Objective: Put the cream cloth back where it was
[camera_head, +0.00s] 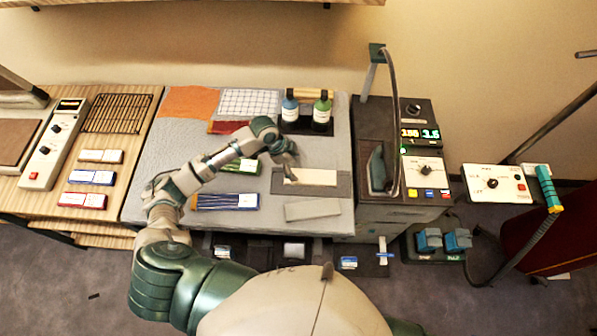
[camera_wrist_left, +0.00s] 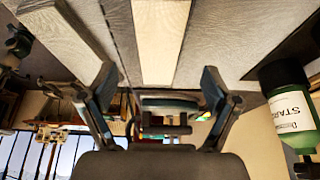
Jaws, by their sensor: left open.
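The cream cloth (camera_head: 312,177) lies flat as a pale strip on a darker grey mat (camera_head: 342,187), right of the middle of the grey-covered table. It also shows in the left wrist view as a pale strip (camera_wrist_left: 160,38) beyond the fingers. My left gripper (camera_head: 289,163) is above the cloth's left upper end. In the wrist view its two fingers (camera_wrist_left: 158,82) stand wide apart with nothing between them. The gripper and wrist hide a little of the cloth's far edge in the head view. My right gripper is not in view.
Two bottles (camera_head: 321,112) stand in a dark holder behind the gripper. A pale grey strip (camera_head: 313,210) lies in front of the cloth. Orange (camera_head: 186,101), checked (camera_head: 249,101) and red (camera_head: 224,127) cloths lie at the back. A machine (camera_head: 400,205) stands at the right.

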